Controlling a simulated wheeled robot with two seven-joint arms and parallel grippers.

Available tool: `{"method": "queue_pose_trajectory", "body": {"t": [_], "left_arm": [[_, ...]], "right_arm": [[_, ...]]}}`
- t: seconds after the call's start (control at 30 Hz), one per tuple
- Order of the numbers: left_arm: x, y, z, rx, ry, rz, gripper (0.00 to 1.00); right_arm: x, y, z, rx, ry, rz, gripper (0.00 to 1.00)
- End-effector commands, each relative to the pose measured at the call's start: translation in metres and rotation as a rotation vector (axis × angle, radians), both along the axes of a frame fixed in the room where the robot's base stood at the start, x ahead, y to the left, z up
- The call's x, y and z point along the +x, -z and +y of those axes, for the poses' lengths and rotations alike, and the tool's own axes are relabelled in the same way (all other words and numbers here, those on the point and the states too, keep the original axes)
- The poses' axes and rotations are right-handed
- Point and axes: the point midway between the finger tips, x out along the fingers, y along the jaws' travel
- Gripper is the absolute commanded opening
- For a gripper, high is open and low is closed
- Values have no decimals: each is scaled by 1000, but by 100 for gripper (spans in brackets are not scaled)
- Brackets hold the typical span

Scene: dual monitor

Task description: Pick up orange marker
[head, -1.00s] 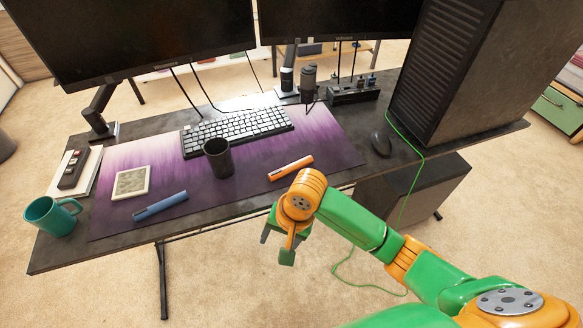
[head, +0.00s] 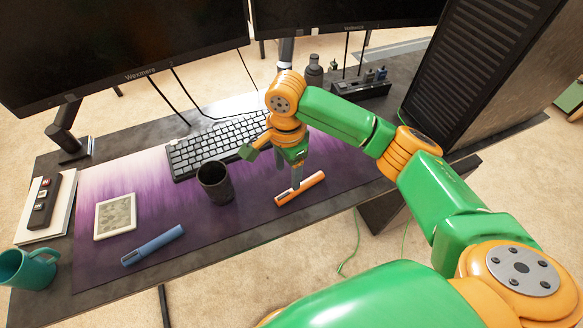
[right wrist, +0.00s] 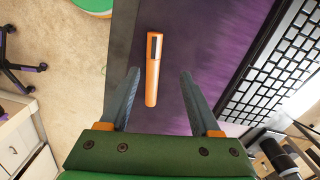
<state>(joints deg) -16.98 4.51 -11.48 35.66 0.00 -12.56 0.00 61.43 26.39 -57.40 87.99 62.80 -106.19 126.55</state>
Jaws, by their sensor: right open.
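The orange marker (head: 300,189) lies on the purple desk mat (head: 240,226) near the front edge of the desk. My right gripper (head: 289,182) is above the marker with its fingers pointing down. In the right wrist view the marker (right wrist: 153,70) lies between the two open fingers (right wrist: 158,90), nearer the left one, running roughly along them. The gripper holds nothing. Whether a finger touches the marker cannot be told. My left gripper is not in view.
A dark cup (head: 215,184) stands left of the gripper, with the keyboard (head: 215,142) behind. A blue marker (head: 152,245), a framed square (head: 115,217) and a teal mug (head: 28,268) are at left. Monitors (head: 120,45) and a PC tower (head: 485,65) stand behind and right.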

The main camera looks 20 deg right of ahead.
Motion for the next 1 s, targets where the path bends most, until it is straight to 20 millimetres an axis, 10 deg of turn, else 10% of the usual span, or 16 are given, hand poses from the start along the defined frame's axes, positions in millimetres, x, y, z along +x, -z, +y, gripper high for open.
{"method": "queue_pose_trajectory", "body": {"t": [0.4,0.63,0.87,1.0], "left_arm": [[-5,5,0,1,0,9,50],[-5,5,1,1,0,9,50],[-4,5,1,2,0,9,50],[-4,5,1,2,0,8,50]], "right_arm": [[-5,67,-3,-1,-1,2,64],[-5,70,-3,0,-1,0,64],[-5,70,-3,0,-1,0,4],[-5,69,-3,0,-1,0,0]]}}
